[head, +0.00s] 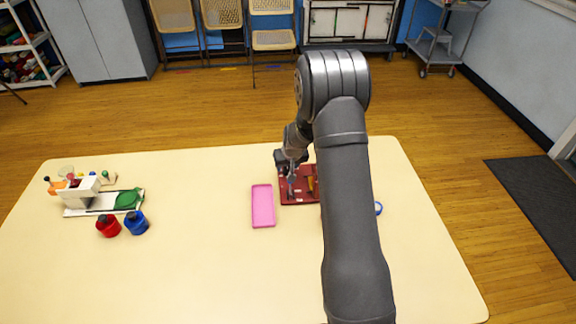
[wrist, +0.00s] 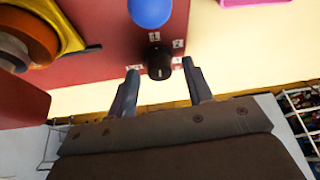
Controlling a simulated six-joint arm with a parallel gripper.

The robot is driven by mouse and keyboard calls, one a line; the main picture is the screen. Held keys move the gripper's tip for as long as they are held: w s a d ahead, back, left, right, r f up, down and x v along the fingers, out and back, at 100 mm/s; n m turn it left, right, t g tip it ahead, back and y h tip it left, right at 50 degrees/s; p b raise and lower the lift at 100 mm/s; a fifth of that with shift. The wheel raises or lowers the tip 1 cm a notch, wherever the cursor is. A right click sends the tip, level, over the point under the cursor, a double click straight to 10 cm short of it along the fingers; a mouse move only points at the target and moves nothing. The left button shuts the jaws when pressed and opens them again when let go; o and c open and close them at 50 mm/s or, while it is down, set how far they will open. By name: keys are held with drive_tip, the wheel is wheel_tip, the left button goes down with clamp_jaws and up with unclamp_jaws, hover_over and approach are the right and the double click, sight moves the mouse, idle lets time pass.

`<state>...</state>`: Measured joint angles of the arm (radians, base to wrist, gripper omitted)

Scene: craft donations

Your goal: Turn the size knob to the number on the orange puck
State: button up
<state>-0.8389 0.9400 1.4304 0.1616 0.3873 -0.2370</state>
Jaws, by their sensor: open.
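The black size knob (wrist: 158,62) stands on a red panel (wrist: 100,50), with small white number labels around it. I can read 1 and 2; the others are unclear. A pale mark shows on the knob's side nearest my gripper, but its exact setting is hard to tell. My gripper (wrist: 160,68) is open, with one finger on each side of the knob; contact cannot be told. An orange-brown round piece (wrist: 30,30), perhaps the orange puck, sits in a yellow holder at upper left, with no number visible. In the head view my gripper (head: 289,164) is over the red panel (head: 297,198).
A blue round knob or ball (wrist: 150,11) stands close beyond the size knob. A pink tray (head: 263,206) lies left of the panel. A white device (head: 82,191) and red (head: 108,227) and blue (head: 136,223) containers stand at far left. The table's front middle is clear.

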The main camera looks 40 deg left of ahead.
drive_tip(key=v, duration=1.7)
drive_tip(key=shift+r, duration=0.25)
drive_tip(key=shift+w+f, duration=0.1)
drive_tip(key=x, duration=1.7)
drive_tip(key=shift+f, duration=0.2)
drive_tip(key=shift+r, duration=0.1)
